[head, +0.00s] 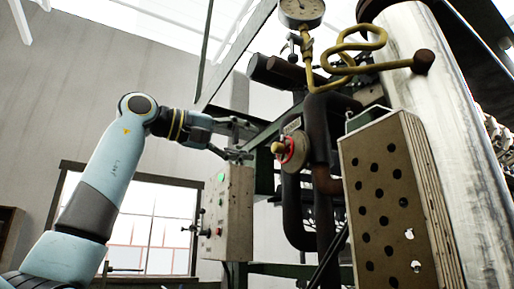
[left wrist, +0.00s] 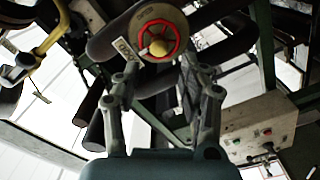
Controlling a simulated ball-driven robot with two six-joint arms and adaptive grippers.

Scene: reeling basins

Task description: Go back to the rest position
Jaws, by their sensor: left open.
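My left gripper (head: 246,139) is open and empty, raised just above a grey control box (head: 235,210) in the head view. A round valve with a red ring and brass knob (head: 293,152) is to its right, on the dark pipework. In the left wrist view the two fingers of my left gripper (left wrist: 163,75) stand apart, with the same round valve (left wrist: 158,42) showing beyond and between their tips. No contact with the valve is visible. The control box also shows at the lower right there (left wrist: 255,122). My right gripper is not in view.
A perforated panel box (head: 385,200) and a large metal cylinder (head: 440,100) stand at the right. A pressure gauge (head: 301,10) tops a bent yellow pipe (head: 345,70). Dark pipes and green framing surround the valve. Open space lies before the window (head: 150,220).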

